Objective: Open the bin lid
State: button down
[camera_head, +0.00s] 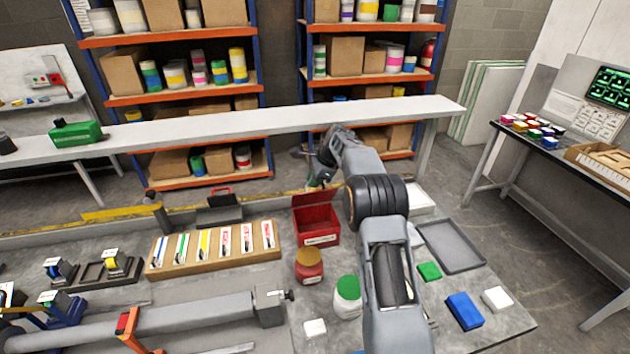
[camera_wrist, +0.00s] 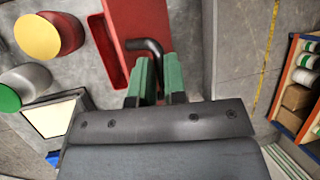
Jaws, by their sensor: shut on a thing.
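The red bin (camera_head: 318,240) stands on the grey bench, with a white label on its front. Its red lid (camera_head: 312,199) is raised at the back, and the bin's opening shows in front of it. In the wrist view the lid (camera_wrist: 138,18) is a flat red panel with a black bent handle (camera_wrist: 148,45), and part of the bin (camera_wrist: 104,58) shows to its left. My gripper (camera_wrist: 159,68) has green fingers, shut on the lid handle. In the head view my gripper (camera_head: 318,181) is just above the lid, partly hidden by my arm.
A red jar (camera_head: 309,268) and a white jar with green lid (camera_head: 347,297) stand in front of the bin. A wooden marker rack (camera_head: 213,252) is to the left. A grey tray (camera_head: 452,246) lies to the right.

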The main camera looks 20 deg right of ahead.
jog(key=shift+f, duration=0.55)
jog(key=c, duration=1.2)
grip_release()
jog(key=shift+o, duration=0.2)
jog(key=shift+r, duration=0.1)
jog(key=shift+w+d+r, duration=0.1)
jog(key=shift+d+r, duration=0.05)
jog(key=shift+r, duration=0.1)
jog(key=b+v, duration=0.1)
jog(key=v, duration=0.6)
jog(key=shift+r, duration=0.15)
